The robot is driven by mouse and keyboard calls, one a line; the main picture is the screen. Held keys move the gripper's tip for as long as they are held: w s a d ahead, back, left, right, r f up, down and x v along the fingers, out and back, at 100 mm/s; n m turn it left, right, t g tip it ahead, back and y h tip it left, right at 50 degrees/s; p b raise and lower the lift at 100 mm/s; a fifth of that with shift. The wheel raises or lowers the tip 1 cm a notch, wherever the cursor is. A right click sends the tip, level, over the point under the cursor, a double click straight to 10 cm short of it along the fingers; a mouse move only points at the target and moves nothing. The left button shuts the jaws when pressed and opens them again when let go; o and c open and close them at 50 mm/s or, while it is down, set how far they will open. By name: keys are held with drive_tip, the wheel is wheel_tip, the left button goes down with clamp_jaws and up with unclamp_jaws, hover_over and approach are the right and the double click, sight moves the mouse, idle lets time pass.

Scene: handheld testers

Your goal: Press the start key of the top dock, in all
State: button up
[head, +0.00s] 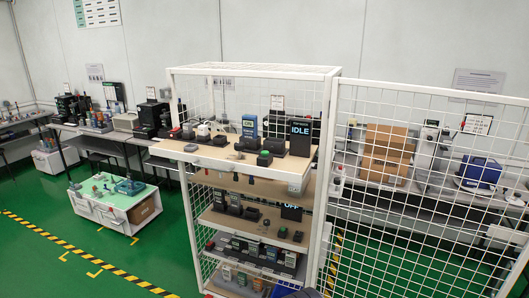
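The top dock stands on the upper shelf (225,156) of a white wire cage. A black display (299,138) there reads "IDLE". A blue handheld tester (249,126) with a small lit screen stands upright to its left. In front of them is a dark box with a green key (265,153) on top; whether this is the start key I cannot tell from any label. Nothing is seen touching it. My gripper is not in view.
A lower shelf (245,224) carries dark testers and a display (291,212) reading "OFF". More devices sit below. The cage's mesh door (425,215) stands open to the right. A low cart (112,198) stands on the green floor at left. Benches line the wall.

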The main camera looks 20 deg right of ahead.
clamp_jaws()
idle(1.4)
